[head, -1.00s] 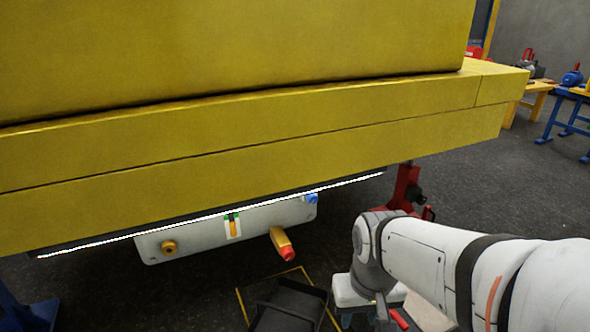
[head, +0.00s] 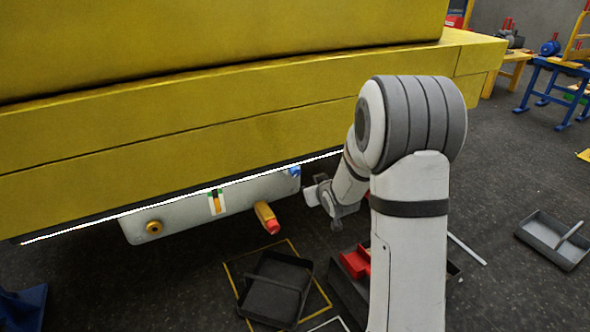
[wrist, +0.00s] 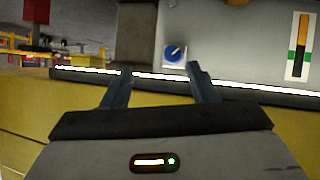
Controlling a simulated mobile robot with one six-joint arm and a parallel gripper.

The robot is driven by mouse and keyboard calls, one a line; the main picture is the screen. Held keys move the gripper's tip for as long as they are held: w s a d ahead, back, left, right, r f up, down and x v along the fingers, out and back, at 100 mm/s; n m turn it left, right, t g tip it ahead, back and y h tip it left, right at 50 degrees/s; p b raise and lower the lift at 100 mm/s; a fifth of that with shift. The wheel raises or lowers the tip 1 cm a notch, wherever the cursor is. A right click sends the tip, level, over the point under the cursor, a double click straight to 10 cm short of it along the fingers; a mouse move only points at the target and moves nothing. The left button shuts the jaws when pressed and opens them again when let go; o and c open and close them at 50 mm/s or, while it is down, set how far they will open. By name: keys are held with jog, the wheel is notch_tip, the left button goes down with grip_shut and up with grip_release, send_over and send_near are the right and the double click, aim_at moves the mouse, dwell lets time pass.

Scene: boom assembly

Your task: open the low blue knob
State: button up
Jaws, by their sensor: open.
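The low blue knob (head: 294,171) is at the right end of a pale panel (head: 180,212) under the yellow boom. In the wrist view the knob (wrist: 174,54) is a round blue dial with a light pointer mark on a white square plate. My gripper (head: 311,196) is just right of and below the knob in the head view. In the wrist view my gripper (wrist: 159,69) is open and empty. The knob shows beyond the gap between the fingertips, nearer the right one, apart from both.
The yellow boom (head: 230,125) hangs over the panel, with a bright strip along its lower edge. A yellow handle with a red tip (head: 266,218) sticks out left of my gripper. A brass knob (head: 154,228) and green-orange gauge (head: 217,202) are further left. A black tray (head: 275,288) lies below.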

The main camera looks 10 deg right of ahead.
aim_at(297, 174)
jog(key=w+a+f+t+y, duration=0.1)
jog(key=w, duration=0.3)
jog(key=w+a+f+n+t+y+b, duration=0.1)
jog(key=w+f+t+y, duration=0.1)
jog(key=w, duration=0.3)
jog(key=w+a+f+n+t+y+b, duration=0.1)
jog(key=w+f+t, duration=0.1)
jog(key=w, duration=0.2)
jog(key=shift+w+a, duration=0.3)
jog(key=c, duration=1)
